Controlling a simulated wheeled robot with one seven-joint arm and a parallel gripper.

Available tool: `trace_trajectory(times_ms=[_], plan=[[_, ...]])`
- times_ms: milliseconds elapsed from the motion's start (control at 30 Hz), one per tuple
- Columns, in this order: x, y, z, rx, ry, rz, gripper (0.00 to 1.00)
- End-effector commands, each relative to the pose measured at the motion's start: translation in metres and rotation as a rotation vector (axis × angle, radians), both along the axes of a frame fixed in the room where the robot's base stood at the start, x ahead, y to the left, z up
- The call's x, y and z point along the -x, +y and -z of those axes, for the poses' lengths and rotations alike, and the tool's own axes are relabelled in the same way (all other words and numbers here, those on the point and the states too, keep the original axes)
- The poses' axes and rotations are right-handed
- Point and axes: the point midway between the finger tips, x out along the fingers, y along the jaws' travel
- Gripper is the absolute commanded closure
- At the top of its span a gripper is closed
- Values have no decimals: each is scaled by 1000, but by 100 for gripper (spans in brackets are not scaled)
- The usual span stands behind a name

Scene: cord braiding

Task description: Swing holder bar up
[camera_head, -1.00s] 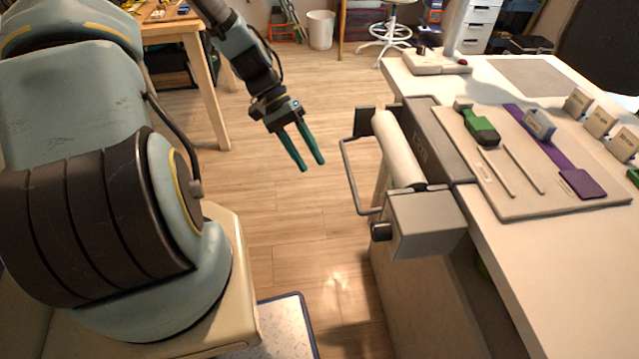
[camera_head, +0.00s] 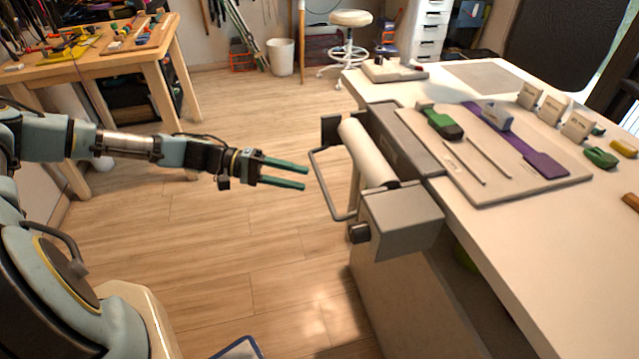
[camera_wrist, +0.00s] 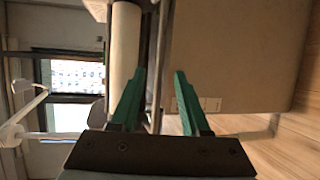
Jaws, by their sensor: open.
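The holder bar (camera_head: 325,186) is a thin grey metal loop on the left side of a roll holder at the table's edge. It hangs out and down beside a white roll (camera_head: 367,152). My gripper (camera_head: 306,177) is open and empty, its two green fingers pointing right at the bar, close to its left side. In the wrist view my gripper (camera_wrist: 158,82) has its fingers apart, with the bar (camera_wrist: 161,60) showing as a thin upright line between them. The white roll (camera_wrist: 124,48) is left of the bar there. Whether a finger touches the bar I cannot tell.
The roll holder's grey end box (camera_head: 403,222) juts from the white table (camera_head: 510,275). A board (camera_head: 545,185) with green and purple cord tools lies on the table. A wooden workbench (camera_head: 130,62) stands at the back left. The floor left of the holder is clear.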

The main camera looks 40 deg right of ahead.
Motion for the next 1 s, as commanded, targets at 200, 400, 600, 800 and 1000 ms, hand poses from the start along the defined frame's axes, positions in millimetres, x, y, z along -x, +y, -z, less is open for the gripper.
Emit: trace_trajectory(times_ms=[200,400,600,800,1000], plan=[[25,-25,6,3,3,1,54],[40,-41,9,0,0,-1,54],[44,-46,11,-1,-1,-2,54],[44,-46,12,-1,-1,-2,55],[44,-45,12,-1,-1,-2,78]])
